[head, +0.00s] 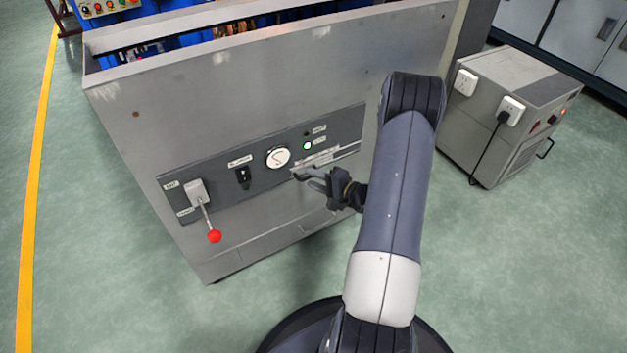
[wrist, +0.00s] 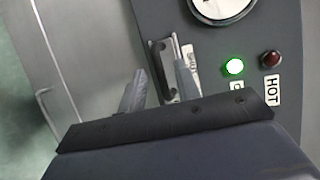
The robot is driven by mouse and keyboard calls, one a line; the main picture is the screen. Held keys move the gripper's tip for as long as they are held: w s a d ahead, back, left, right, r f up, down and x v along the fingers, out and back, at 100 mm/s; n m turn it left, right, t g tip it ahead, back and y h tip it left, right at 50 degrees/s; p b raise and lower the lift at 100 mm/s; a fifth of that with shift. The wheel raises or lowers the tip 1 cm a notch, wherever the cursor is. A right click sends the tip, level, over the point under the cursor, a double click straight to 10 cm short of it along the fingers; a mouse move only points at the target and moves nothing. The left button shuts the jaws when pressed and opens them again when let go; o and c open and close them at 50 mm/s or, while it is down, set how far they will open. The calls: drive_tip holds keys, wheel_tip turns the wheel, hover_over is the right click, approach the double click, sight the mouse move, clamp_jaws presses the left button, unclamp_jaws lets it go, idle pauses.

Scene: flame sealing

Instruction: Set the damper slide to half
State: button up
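The damper slide (head: 335,155) is a pale metal track at the right end of the dark control panel on the grey machine. In the wrist view, a dark bracket of the slide with bolt heads (wrist: 161,68) shows between my two fingers. My gripper (head: 304,174) is at the left part of the track in the head view. In the wrist view, my gripper (wrist: 160,88) has its fingers apart, one on each side of the bracket. I cannot tell whether either finger touches it. The slide's handle and scale marks are partly hidden.
The panel (head: 225,205) also carries a red-knobbed lever (head: 214,236), a small switch (head: 243,177), a round gauge (head: 278,158) and a lit green lamp (head: 307,146). A dark red HOT lamp (wrist: 271,58) sits beside it. A grey cabinet (head: 515,105) stands to the right.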

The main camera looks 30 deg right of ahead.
drive_tip(key=shift+w+a, duration=0.15)
drive_tip(key=shift+w, duration=0.2)
drive_tip(key=shift+c, duration=0.2)
clamp_jaws()
